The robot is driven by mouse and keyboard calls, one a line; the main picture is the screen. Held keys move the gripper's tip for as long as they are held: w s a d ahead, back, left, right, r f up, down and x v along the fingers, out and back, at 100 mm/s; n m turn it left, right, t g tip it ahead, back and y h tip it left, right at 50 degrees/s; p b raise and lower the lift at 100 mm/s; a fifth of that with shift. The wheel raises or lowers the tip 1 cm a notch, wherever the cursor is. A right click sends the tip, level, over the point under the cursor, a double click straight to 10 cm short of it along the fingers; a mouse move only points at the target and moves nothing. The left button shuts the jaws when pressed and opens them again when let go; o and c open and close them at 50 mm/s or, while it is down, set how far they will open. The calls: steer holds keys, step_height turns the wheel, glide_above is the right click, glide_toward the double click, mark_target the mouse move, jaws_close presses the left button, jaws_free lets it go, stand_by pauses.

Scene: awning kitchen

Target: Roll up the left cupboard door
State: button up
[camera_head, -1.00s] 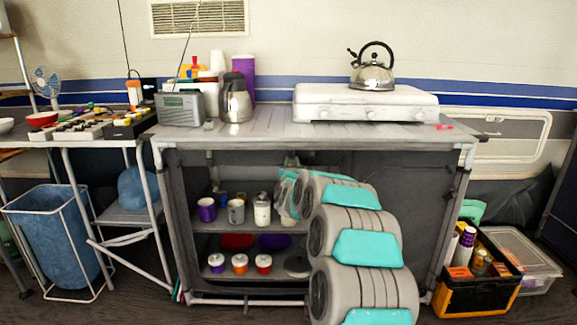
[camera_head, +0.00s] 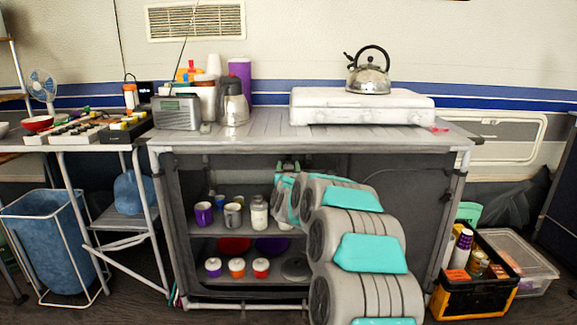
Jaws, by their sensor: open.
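The cupboard (camera_head: 312,148) stands under a grey slatted worktop. Its left side is open at the front, and its shelves (camera_head: 212,229) show mugs, jars and bowls. No left door sheet hangs over these shelves; whether it is rolled under the top edge is too dark to tell. The right part is covered by a dark grey panel (camera_head: 428,215). My arm reaches from the bottom into the middle of the cupboard front. My gripper (camera_head: 289,165) is small and partly hidden behind my arm, near the top of the opening. It is open, and I see nothing held.
A kettle (camera_head: 368,72) stands on a white stove (camera_head: 362,106) on the worktop. A radio (camera_head: 177,112) and a steel jug (camera_head: 233,103) stand at left. A blue bin (camera_head: 55,232) is at far left. A black and orange crate (camera_head: 475,290) stands on the floor at right.

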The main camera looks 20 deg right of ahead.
steer(key=v, duration=0.6)
steer(key=shift+b, duration=0.3)
steer(key=shift+s+r, duration=0.1)
steer(key=shift+s, duration=0.05)
steer(key=s+a+f+n+g+y, duration=0.2)
steer(key=s+a+f+g+y, duration=0.15)
steer(key=s+a, duration=0.5)
steer(key=s+a+f+n+g+y, duration=0.2)
steer(key=s+a+f+g+y, duration=0.15)
steer(key=s+a, duration=0.5)
steer(key=s+d+f+g, duration=0.1)
steer(key=s+g, duration=0.3)
steer(key=s, duration=1)
steer(key=s+d+f+g+h, duration=0.1)
steer(key=s+g, duration=0.3)
steer(key=s, duration=1.1)
steer(key=s+d+f+g, duration=0.1)
steer(key=s+f+g, duration=0.2)
steer(key=s, duration=1.2)
steer(key=shift+s+d+f+g, duration=0.2)
steer(key=shift+d+f+g, duration=0.1)
steer(key=shift+f+g, duration=0.15)
